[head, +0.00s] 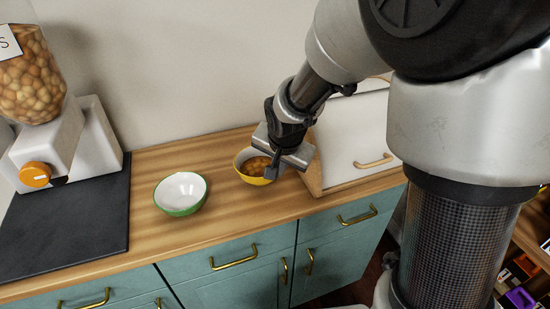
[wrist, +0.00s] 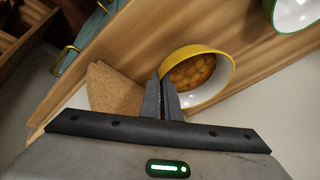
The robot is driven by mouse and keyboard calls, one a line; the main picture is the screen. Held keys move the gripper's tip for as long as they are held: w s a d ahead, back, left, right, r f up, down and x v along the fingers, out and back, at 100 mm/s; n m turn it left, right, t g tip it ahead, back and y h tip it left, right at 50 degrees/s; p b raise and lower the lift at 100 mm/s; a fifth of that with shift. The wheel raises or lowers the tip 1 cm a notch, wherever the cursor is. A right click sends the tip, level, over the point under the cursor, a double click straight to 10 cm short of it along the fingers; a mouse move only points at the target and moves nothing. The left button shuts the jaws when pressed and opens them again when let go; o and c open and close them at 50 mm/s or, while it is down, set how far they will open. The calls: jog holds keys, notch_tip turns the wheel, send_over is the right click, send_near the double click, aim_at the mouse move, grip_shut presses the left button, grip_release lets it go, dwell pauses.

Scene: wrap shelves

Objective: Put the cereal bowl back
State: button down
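A yellow bowl (head: 243,172) with a white inside holds round brown cereal pieces (head: 258,166). It stands at the back of the wooden counter, left of the box, and looks upright. In the wrist view the yellow bowl (wrist: 227,64) shows just beyond my fingers. My gripper (head: 272,168) reaches down over its right side. In the wrist view my gripper (wrist: 165,84) has its fingers close together with the bowl's rim between them. Part of the bowl's near wall is hidden by the fingers. I cannot tell whether the bowl is slightly off the counter.
A green bowl (head: 181,194), white inside and empty, stands left on the counter (head: 140,232). A white-fronted box (head: 350,135) with wooden sides stands close at right. Teal drawers are below.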

notch_tip(320, 180, down, 3)
jog(key=shift+r, duration=0.1)
jog(key=c, duration=2)
grip_release()
jog(key=p+v, duration=0.2)
jog(key=v, duration=1)
jog(key=s+d+r+n, duration=0.3)
jog(key=s+d+r, duration=0.1)
jog(key=s, duration=0.4)
jog(key=s+d+r+n, duration=0.3)
jog(key=s+d+r, duration=0.1)
jog(key=s, duration=0.4)
jog(key=shift+s+r+t, duration=0.25)
jog(key=shift+r+t, duration=0.05)
jog(key=shift+r, duration=0.05)
